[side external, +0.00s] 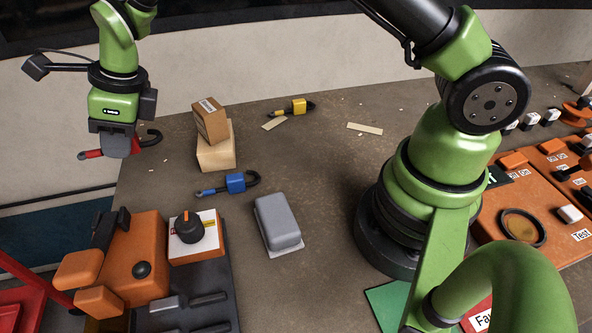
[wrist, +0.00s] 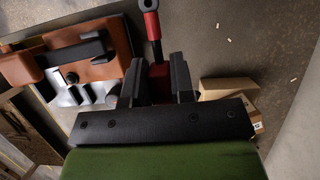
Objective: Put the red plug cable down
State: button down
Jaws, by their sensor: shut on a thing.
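The red plug cable (side external: 91,154) is held in my gripper (side external: 115,150) at the upper left of the side external view. Its red end sticks out to the left and a black cable loop sticks out to the right. My gripper is raised, and the plug body is mostly hidden by the jaws. In the wrist view the red plug cable (wrist: 153,27) extends upward from between the fingers of my gripper (wrist: 160,82). The jaws are shut on it.
A blue plug cable (side external: 236,183) and a yellow plug cable (side external: 299,107) lie on the table. A grey case (side external: 278,222) and an orange device with a knob (side external: 189,228) stand nearer. Bare table lies between them.

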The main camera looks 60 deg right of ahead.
notch_tip(320, 180, up, 2)
jog(key=shift+d+r, duration=0.15)
jog(key=s+d+f+n+g+y, duration=0.1)
jog(key=s+d+n, duration=0.25)
jog(key=d, duration=0.45)
jog(key=n+g+h, duration=0.1)
jog(key=n+g, duration=0.4)
jog(key=n, duration=1)
send_over(309, 171)
jog(key=shift+m, duration=0.25)
jog(key=f, duration=0.9)
jog(key=shift+w+d+f, duration=0.25)
jog(key=shift+w+d, duration=0.15)
jog(key=shift+f, duration=2.45)
